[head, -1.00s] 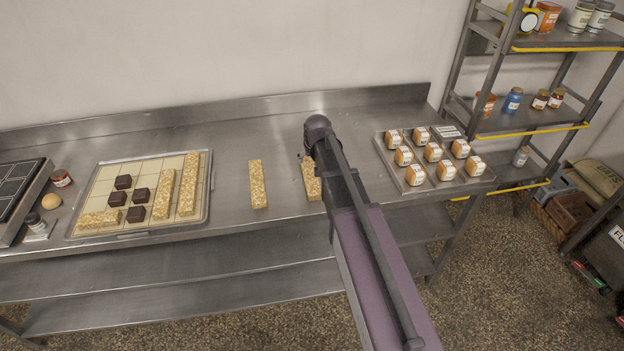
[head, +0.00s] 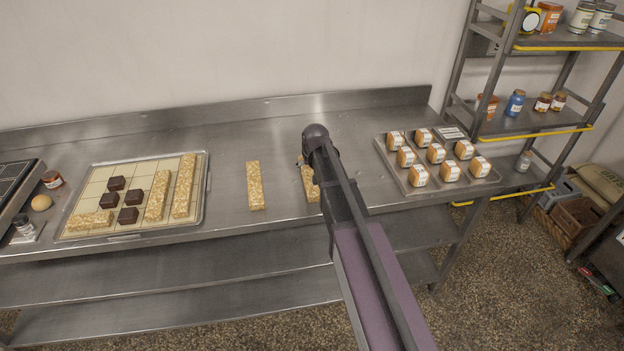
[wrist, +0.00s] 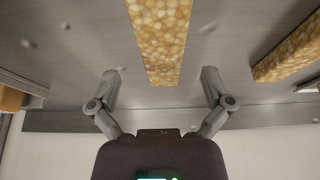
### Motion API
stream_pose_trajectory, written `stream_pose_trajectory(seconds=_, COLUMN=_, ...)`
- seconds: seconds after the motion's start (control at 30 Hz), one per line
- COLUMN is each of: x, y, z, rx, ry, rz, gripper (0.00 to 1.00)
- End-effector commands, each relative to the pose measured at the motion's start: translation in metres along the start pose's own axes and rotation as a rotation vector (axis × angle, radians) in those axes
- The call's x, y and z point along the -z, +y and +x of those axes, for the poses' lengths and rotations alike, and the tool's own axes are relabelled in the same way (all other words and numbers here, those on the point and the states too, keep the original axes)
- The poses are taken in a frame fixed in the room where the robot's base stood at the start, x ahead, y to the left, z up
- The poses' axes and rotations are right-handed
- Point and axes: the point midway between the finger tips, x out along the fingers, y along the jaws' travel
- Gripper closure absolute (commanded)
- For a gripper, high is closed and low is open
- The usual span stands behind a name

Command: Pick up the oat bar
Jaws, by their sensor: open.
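An oat bar (head: 310,186) lies on the steel counter, partly hidden behind my arm in the head view. It also shows in the wrist view as a pale, grainy bar (wrist: 160,42), its near end between the lines of my fingers. My gripper (wrist: 161,82) is open and empty, with one finger on each side of the bar. I cannot tell its height above the counter. A second oat bar (head: 255,185) lies to the left, apart from the first; it shows at the right of the wrist view (wrist: 290,58).
A tray (head: 205,200) at left holds dark cubes and more oat bars. A tray (head: 398,180) of wrapped goods stands at right. The counter (head: 225,200) is clear between the left tray and the second bar. A shelf rack (head: 535,122) stands beyond.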

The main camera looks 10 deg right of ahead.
Motion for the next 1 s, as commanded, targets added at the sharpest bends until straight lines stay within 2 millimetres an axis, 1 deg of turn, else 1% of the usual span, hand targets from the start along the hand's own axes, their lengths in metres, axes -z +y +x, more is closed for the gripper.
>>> stream_pose_trajectory(seconds=0.23, x=0.000, y=0.000, z=0.000, rx=0.000, ry=0.000, rz=0.000, gripper=0.00)
stream_pose_trajectory(seconds=0.37, x=0.000, y=-0.001, z=0.004, rx=0.000, ry=0.000, rz=-0.001, gripper=0.00)
stream_pose_trajectory(seconds=0.57, x=-0.001, y=-0.002, z=0.017, rx=0.000, ry=0.000, rz=-0.001, gripper=0.00)
stream_pose_trajectory(seconds=0.8, x=-0.001, y=-0.003, z=0.037, rx=0.000, ry=0.000, rz=-0.001, gripper=0.00)
stream_pose_trajectory(seconds=1.0, x=-0.001, y=-0.003, z=0.049, rx=0.000, ry=0.000, rz=-0.001, gripper=0.00)
